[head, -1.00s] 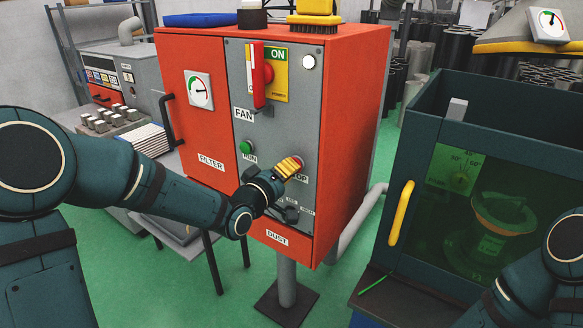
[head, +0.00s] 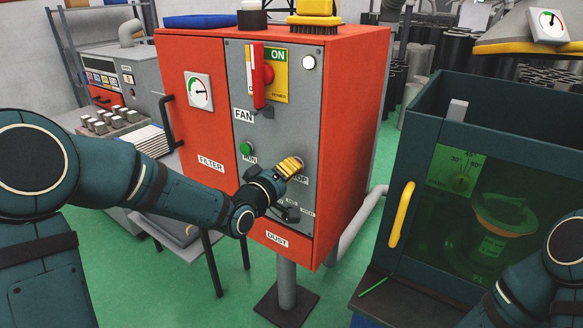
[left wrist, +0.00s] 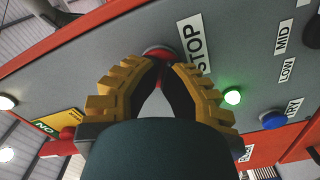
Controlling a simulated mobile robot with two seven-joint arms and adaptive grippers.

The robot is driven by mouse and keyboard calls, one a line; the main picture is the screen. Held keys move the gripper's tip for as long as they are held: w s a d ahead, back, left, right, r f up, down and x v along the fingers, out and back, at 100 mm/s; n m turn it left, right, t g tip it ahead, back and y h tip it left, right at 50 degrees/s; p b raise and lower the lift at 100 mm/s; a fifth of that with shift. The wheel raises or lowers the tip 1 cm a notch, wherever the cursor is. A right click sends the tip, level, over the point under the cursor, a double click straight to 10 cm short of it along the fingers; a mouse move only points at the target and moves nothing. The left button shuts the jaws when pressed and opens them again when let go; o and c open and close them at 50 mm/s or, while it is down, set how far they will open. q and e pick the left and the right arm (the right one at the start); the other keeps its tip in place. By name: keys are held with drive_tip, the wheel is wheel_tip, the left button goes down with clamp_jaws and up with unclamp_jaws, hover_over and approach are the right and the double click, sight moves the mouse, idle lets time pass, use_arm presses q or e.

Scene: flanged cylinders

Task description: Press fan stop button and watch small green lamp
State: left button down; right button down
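The fan stop button (left wrist: 158,52) is red and round beside a STOP label (left wrist: 193,45) on the grey panel; my fingers partly cover it. My left gripper (left wrist: 163,68) looks shut and empty, its tips at the button's edge; I cannot tell whether they touch or press it. In the head view the left gripper (head: 289,167) is at the panel and hides most of the button. The small green lamp (left wrist: 232,96) glows bright green in the left wrist view, close to the STOP label. My right gripper is outside the view.
The panel belongs to a red cabinet (head: 345,130). It carries a green run button (head: 246,147), a red lever (head: 258,75), a white lamp (head: 309,62) and a blue knob (left wrist: 274,120). A dark cabinet with a green window (head: 470,205) stands at the right.

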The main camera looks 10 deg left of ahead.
use_arm(q)
drive_tip(key=shift+w+d, duration=0.1)
drive_tip(key=shift+w, duration=0.2)
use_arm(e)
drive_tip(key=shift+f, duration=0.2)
use_arm(q)
drive_tip(key=shift+s, duration=0.1)
drive_tip(key=shift+b+v, duration=0.75)
drive_tip(key=shift+v, duration=2.05)
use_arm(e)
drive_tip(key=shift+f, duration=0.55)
use_arm(q)
drive_tip(key=s+d+f+m+g+y, duration=0.1)
drive_tip(key=s+d+f+g, duration=0.2)
drive_tip(key=f, duration=0.9)
drive_tip(key=s+d+f+m+g+y, duration=0.1)
drive_tip(key=s+f+g, duration=0.3)
drive_tip(key=f, duration=0.8)
drive_tip(key=s+d+f+m+g, duration=0.3)
drive_tip(key=s+f+g, duration=0.5)
drive_tip(key=s+f, duration=0.7)
drive_tip(key=shift+s+d+m, duration=0.2)
drive_tip(key=shift+s+m, duration=0.25)
drive_tip(key=shift+m, duration=0.15)
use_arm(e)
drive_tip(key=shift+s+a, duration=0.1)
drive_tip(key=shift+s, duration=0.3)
